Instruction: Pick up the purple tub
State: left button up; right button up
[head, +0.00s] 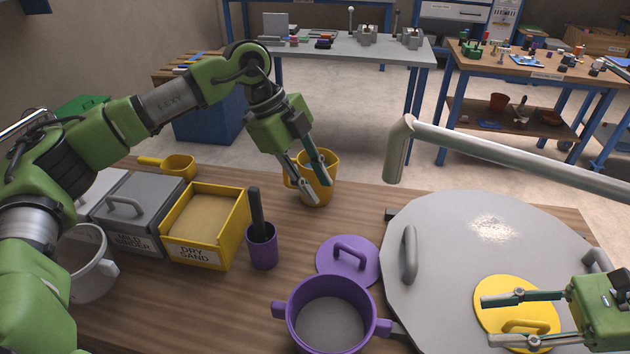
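The purple tub (289,312) stands upright on the wooden bench at the front middle, with a handle on each side. Its inside looks grey, and the picture's bottom edge comes close to it. A purple lid (338,272) with a loop handle lies flat just behind it. My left gripper (320,190) is open, pointing down at a yellow mug (320,192) behind the tub; its fingers overlap the mug, and contact cannot be told. My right gripper (487,320) is open over a yellow lid (510,295), right of the tub and apart from it.
A large grey round lid (450,260) with a grey pipe (500,155) above it fills the right. A purple cup (262,250) with a dark stick, a yellow dry sand box (207,250), a grey binder box (135,225) and a whitish pot (95,275) stand left.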

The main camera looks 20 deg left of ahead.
aim_at(326, 313)
jog(key=k, duration=2)
